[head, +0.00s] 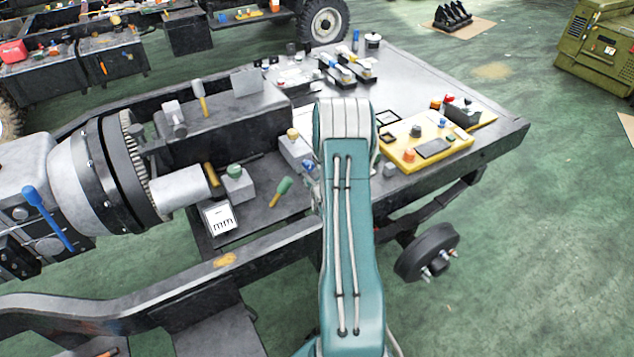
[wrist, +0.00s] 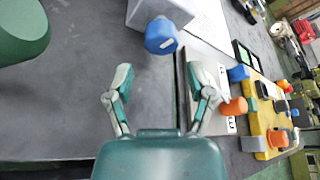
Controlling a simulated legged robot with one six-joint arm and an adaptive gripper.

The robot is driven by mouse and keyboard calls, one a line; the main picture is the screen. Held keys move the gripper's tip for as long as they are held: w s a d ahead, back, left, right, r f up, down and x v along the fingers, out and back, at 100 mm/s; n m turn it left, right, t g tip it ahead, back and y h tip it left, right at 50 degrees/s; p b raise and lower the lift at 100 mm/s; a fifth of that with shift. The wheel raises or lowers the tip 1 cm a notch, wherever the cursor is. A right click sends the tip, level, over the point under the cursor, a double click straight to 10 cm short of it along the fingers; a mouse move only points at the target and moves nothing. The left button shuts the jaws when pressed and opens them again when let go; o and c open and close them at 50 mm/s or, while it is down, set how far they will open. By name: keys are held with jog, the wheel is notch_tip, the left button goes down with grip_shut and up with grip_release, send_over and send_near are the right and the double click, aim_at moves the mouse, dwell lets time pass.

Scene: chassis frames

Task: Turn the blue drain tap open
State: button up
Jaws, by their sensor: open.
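A blue knob (wrist: 161,35), which looks like the drain tap, sits on the side of a pale grey block (wrist: 195,18) at the top middle of the wrist view. A small bit of blue (head: 312,166) by a grey block (head: 295,148) shows beside my arm in the head view and may be the same knob. My gripper (wrist: 163,81) is open and empty, with its fingers spread to the left and right. The knob is ahead of the gap between the fingertips, apart from them. In the head view my arm hides the gripper.
A yellow panel (head: 436,150) with orange knobs lies on the bench to the right. A large green rounded thing (wrist: 22,30) fills the wrist view's upper left.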

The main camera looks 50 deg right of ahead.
aim_at(310, 168)
jog(key=v, duration=0.5)
jog(key=shift+o, duration=1.4)
jog(key=shift+d, duration=0.1)
jog(key=m+y, duration=0.1)
jog(key=d+m, duration=0.1)
jog(key=shift+w+d+r+m+y, duration=0.1)
jog(key=shift+d+r+m+y, duration=0.05)
jog(key=shift+r+m+y, duration=0.2)
jog(key=shift+d+f+m+y, duration=0.1)
jog(key=shift+d+m+y, duration=0.45)
jog(key=shift+m, duration=0.2)
jog(key=x, duration=1)
jog(key=shift+w+d, duration=0.1)
jog(key=shift+w, duration=0.2)
jog(key=c, duration=1.1)
